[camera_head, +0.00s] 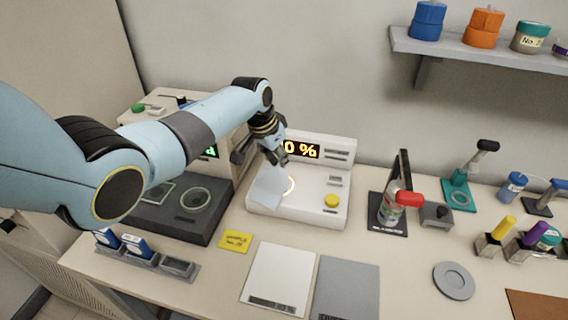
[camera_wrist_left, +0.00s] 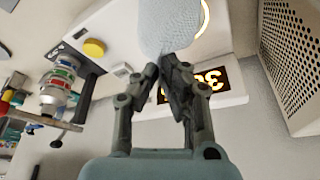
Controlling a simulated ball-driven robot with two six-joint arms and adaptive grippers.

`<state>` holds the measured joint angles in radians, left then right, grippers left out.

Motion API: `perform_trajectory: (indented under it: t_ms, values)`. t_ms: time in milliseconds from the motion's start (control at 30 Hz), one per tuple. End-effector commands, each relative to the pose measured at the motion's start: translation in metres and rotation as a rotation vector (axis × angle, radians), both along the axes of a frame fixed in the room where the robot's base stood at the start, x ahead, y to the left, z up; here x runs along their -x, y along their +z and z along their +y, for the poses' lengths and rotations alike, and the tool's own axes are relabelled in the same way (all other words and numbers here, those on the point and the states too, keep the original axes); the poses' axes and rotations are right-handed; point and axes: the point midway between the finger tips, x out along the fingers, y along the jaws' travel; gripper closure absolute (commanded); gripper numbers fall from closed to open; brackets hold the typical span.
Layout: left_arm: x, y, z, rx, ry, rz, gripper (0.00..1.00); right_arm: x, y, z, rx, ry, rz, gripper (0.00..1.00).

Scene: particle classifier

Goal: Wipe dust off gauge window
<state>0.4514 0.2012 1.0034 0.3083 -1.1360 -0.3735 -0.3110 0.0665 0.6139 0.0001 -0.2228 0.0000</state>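My left gripper (camera_head: 275,158) is shut on a pale blue-white cloth (camera_head: 264,194) above the left part of the white instrument (camera_head: 325,208). The cloth hangs from the fingertips. A glowing round window (camera_head: 291,185) on the instrument's top shows partly beside the cloth; the rest is hidden, as is any dust on it. I cannot tell whether the cloth touches the window. In the left wrist view the fingertips (camera_wrist_left: 172,66) pinch the cloth (camera_wrist_left: 167,24), and the lit ring (camera_wrist_left: 205,20) curves past its edge. My right gripper is not in view.
The instrument has an orange percent display (camera_head: 310,151), partly covered by my gripper, and a yellow knob (camera_head: 331,201). A dark-topped machine (camera_head: 162,217) stands close on the left. White (camera_head: 279,272) and grey (camera_head: 346,285) pads lie in front.

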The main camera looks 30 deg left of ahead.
Motion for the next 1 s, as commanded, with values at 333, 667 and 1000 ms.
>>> perform_trajectory:
  t_ms: [333, 667, 1000]
  values:
    - [0.000, -0.048, -0.001, 0.000, -0.001, 0.001, 1.00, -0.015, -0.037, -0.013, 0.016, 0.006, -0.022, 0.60]
    - [0.000, -0.079, -0.001, 0.001, -0.001, 0.000, 1.00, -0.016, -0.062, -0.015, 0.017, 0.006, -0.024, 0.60]
    - [0.000, -0.078, -0.001, 0.001, -0.001, 0.000, 0.82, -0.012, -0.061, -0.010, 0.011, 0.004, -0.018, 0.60]
